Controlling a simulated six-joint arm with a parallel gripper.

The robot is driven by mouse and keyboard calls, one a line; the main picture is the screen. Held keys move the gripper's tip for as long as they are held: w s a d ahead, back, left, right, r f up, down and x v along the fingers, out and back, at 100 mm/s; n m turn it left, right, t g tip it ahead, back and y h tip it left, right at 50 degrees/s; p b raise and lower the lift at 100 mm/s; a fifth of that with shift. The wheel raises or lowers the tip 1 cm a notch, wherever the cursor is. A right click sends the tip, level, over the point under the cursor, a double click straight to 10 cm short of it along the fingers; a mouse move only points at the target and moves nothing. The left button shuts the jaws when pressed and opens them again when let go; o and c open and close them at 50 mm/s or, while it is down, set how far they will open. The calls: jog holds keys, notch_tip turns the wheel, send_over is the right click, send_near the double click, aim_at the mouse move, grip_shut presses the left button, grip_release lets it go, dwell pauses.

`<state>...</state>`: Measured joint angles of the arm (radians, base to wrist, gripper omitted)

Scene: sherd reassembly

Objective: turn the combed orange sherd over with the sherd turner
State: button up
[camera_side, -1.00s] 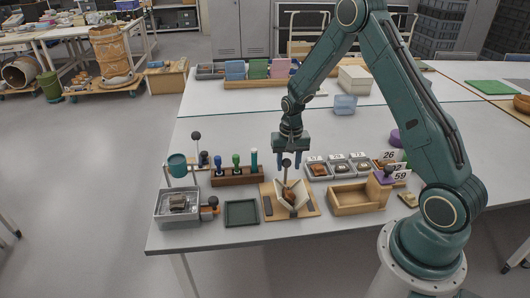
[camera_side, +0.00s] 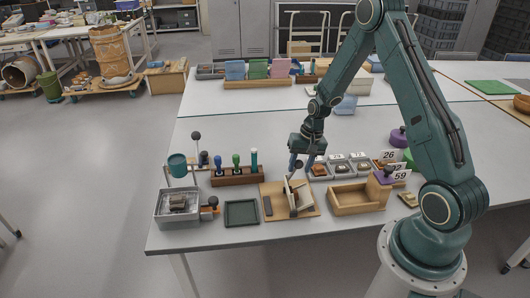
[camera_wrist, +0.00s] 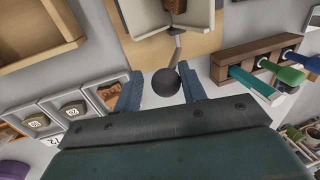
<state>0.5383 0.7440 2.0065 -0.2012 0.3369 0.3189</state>
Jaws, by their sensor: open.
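The sherd turner (camera_side: 273,188) stands on a wooden board, with cream leaves and a lever ending in a dark ball knob (camera_wrist: 166,82). In the wrist view the knob lies between the spread blue fingers of my gripper (camera_wrist: 160,88), which is open; contact cannot be told. In the side view my gripper (camera_side: 307,166) is at the turner's upper right. A brown piece (camera_wrist: 175,5) shows at the turner, cut by the frame edge; I cannot tell whether it is the combed orange sherd. Another orange-brown sherd (camera_wrist: 109,96) lies in a grey tray, partly behind a finger.
Several small trays with sherds (camera_side: 340,168) stand right of the turner, with an open wooden box (camera_side: 352,200) in front. A rack of coloured-handled tools (camera_side: 236,176) is at the left. A dark green tray (camera_side: 241,213) and a grey tray (camera_side: 177,219) lie front left.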

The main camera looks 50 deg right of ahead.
jog(key=shift+s+d+f+t+y, duration=0.4)
jog(key=shift+s+d+f, duration=0.25)
jog(key=shift+s, duration=0.05)
jog(key=shift+s+d+f+t+y, duration=0.25)
jog(key=shift+s+d+f, duration=0.1)
jog(key=shift+f, duration=0.25)
jog(key=shift+s+d+f+t+y, duration=0.25)
jog(key=shift+s+d+f, duration=0.05)
jog(key=shift+f, duration=0.25)
jog(key=shift+v, duration=2.65)
jog(key=shift+r, duration=0.1)
jog(key=shift+w+a+r, duration=0.1)
jog(key=s+a+r+n+h, duration=0.1)
jog(key=a+r+n, duration=0.2)
jog(key=a+r, duration=0.5)
jog(key=s+a+r+n+h, duration=0.15)
jog(key=a+r, duration=0.25)
jog(key=r, duration=0.7)
jog(key=s+a+r+n+t, duration=0.1)
jog(key=s+a+r+n, duration=0.1)
jog(key=s+a+r, duration=0.2)
jog(key=s+a+r+n+t, duration=0.1)
jog(key=s+a+r, duration=0.4)
jog(key=s, duration=0.5)
jog(key=shift+s+a+r+n+h, duration=0.2)
jog(key=shift+s+r+n+h, duration=0.25)
jog(key=shift+r+n, duration=0.25)
